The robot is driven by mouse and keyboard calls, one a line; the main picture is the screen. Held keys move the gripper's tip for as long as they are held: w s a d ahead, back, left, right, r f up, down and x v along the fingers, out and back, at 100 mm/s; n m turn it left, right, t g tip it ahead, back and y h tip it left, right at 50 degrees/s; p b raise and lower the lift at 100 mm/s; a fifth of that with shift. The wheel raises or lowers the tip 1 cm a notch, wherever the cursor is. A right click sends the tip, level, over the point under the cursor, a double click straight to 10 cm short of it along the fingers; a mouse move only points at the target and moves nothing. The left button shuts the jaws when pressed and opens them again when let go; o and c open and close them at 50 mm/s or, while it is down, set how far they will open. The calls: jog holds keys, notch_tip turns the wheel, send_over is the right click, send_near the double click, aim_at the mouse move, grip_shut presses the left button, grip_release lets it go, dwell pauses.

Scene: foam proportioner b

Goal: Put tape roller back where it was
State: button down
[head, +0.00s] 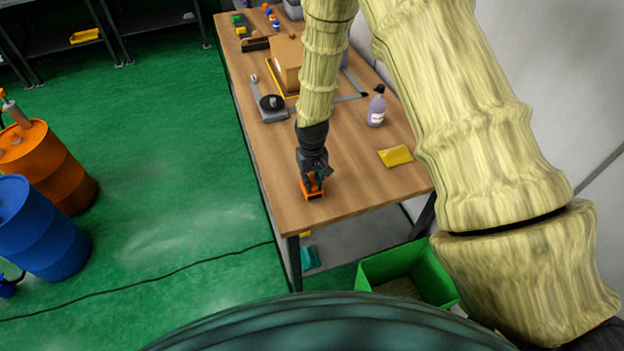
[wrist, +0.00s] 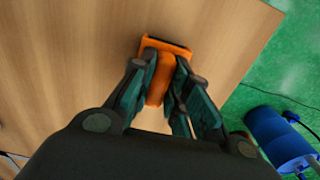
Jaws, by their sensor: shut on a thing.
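The orange tape roller (head: 312,192) is at the near end of the wooden workbench, close to its left edge. My gripper (head: 313,180) is above it and shut on it, pointing down. In the wrist view the orange tape roller (wrist: 160,75) sits between the two fingers of my gripper (wrist: 162,88), with its dark-edged end toward the top. The bench top shows all around it. I cannot tell whether the roller touches the bench or is slightly above it. Its lower part is hidden by the fingers.
A green bin (head: 408,270) is below the bench's near end.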

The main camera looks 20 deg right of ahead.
aim_at(312, 180)
jog(key=shift+f, duration=0.1)
jog(key=shift+f, duration=0.2)
jog(key=shift+s+f+b, duration=0.35)
jog(key=shift+b, duration=0.05)
jog(key=c, duration=1.4)
grip_release()
jog(key=shift+f, duration=0.1)
jog(key=shift+o, duration=0.2)
jog(key=shift+f, duration=0.1)
jog(key=shift+w, duration=0.25)
jog(key=shift+w+r+p, duration=0.1)
jog(key=shift+r+p, duration=0.2)
jog(key=shift+r, duration=0.6)
notch_tip(312, 180, up, 12)
jog(key=b, duration=0.4)
